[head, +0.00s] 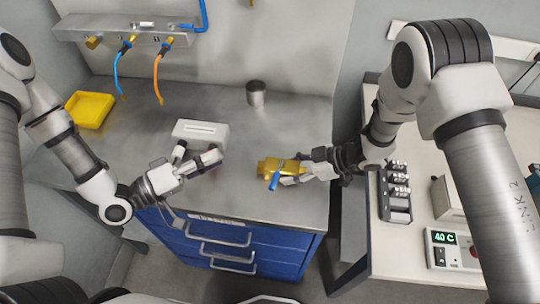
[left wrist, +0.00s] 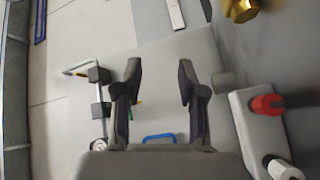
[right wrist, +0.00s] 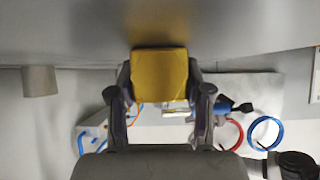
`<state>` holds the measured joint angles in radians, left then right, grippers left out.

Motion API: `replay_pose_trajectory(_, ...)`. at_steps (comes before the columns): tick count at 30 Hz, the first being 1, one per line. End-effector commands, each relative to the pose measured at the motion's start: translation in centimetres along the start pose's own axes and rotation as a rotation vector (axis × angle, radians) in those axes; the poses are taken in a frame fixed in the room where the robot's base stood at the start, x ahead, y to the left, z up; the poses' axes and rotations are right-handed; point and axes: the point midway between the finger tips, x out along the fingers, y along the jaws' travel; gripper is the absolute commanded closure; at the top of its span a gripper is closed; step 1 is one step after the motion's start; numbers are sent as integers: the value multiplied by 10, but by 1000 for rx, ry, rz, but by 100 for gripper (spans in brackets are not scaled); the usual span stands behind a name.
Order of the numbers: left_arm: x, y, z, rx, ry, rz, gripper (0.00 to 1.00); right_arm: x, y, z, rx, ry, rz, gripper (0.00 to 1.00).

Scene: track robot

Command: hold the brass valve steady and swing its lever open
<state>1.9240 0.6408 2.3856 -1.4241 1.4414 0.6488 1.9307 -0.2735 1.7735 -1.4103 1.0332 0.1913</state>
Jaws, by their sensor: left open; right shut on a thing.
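The brass valve (head: 268,167) is above the front right part of the steel bench in the head view, with its blue lever (head: 274,181) pointing down toward the front. My right gripper (head: 292,174) is shut on the valve body from the right. In the right wrist view the valve (right wrist: 160,76) fills the space between the fingers, and the lever is hidden there. My left gripper (head: 212,160) is open and empty, to the left of the valve and apart from it. In the left wrist view its fingers (left wrist: 158,85) are spread, and part of the brass valve (left wrist: 243,8) shows at the top.
A white block-shaped fixture (head: 200,134) stands just behind my left gripper. A metal cup (head: 256,93) and a yellow tray (head: 90,109) stand farther back. Blue and orange hoses hang from the wall rail (head: 125,30). The bench is clear between the grippers.

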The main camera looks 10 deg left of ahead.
Motion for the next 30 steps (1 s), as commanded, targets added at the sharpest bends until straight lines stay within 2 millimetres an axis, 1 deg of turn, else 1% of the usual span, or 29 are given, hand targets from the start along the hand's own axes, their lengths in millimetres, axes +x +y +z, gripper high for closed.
replay_pose_trajectory(1, 2, -11, 19, -101, 5, -39, 60, 0, 0, 1, 0, -1, -1, 100)
replay_pose_trajectory(2, 3, -17, 29, -144, 5, -63, 60, 0, 0, 0, 0, 0, -1, 100)
replay_pose_trajectory(4, 3, -29, 57, -198, -31, -114, 60, 0, 0, 0, 0, -1, 0, 100)
replay_pose_trajectory(6, 1, -35, 78, -226, -78, -135, 60, 0, 0, 0, 1, -1, 0, 100)
replay_pose_trajectory(7, 0, -37, 83, -232, -88, -140, 60, 0, 0, 0, 1, -1, 0, 100)
replay_pose_trajectory(10, 3, -39, 87, -238, -93, -145, 60, 0, 0, 1, 1, -1, -1, 100)
replay_pose_trajectory(14, 17, -41, 89, -236, -97, -144, 60, 0, -1, 1, 1, -1, -1, 100)
replay_pose_trajectory(17, 34, -42, 91, -231, -99, -141, 60, 0, -1, 1, 1, -1, -1, 100)
replay_pose_trajectory(27, 99, -51, 98, -230, -97, -140, 60, 0, -1, 1, 1, -2, -1, 100)
replay_pose_trajectory(30, 111, -53, 98, -232, -94, -141, 60, 0, -1, 1, 1, -2, -1, 100)
